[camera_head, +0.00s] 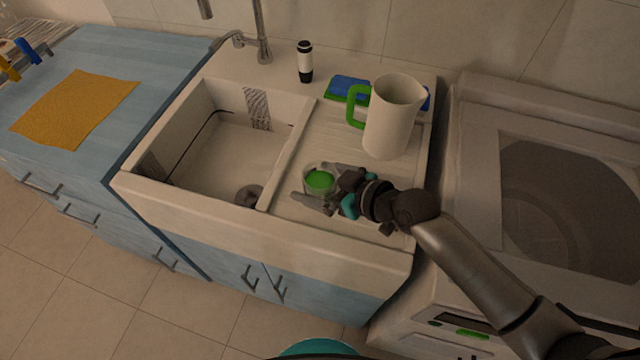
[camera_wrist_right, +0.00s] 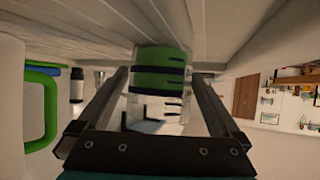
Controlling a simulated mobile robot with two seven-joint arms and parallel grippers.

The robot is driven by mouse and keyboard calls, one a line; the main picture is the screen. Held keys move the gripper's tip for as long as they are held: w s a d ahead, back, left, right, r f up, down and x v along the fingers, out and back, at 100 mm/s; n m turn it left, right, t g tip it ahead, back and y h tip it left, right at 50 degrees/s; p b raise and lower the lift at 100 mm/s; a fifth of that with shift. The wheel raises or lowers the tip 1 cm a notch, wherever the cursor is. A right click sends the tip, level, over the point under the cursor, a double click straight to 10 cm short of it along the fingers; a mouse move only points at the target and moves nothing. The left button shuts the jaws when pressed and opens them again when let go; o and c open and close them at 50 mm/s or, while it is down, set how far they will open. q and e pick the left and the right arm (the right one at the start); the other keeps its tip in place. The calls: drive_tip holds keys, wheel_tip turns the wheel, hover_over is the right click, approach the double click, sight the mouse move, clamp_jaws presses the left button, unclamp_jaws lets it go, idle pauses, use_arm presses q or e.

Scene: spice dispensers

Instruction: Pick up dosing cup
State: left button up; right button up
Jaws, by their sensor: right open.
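The dosing cup (camera_head: 319,181) is a small clear cup with green in it, standing on the drainboard right of the sink basin. In the right wrist view the cup (camera_wrist_right: 160,75) shows green with dark marks, between the two fingers. My right gripper (camera_head: 314,186) reaches in from the right at the cup, with one finger on its far side and one on its near side. The right gripper (camera_wrist_right: 157,88) is open around the cup; I cannot tell whether a finger touches it. My left gripper is not in view.
A white pitcher (camera_head: 393,118) with a green handle stands behind my right gripper. A blue and green sponge (camera_head: 346,88) lies near the wall. A black and white bottle (camera_head: 305,62) stands behind the basin (camera_head: 215,150). A washing machine (camera_head: 480,150) is at right.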

drive_tip(key=shift+x, duration=1.25)
drive_tip(key=shift+c, duration=0.2)
drive_tip(key=shift+d, duration=0.1)
drive_tip(key=c, duration=1.4)
drive_tip(key=shift+r, duration=0.1)
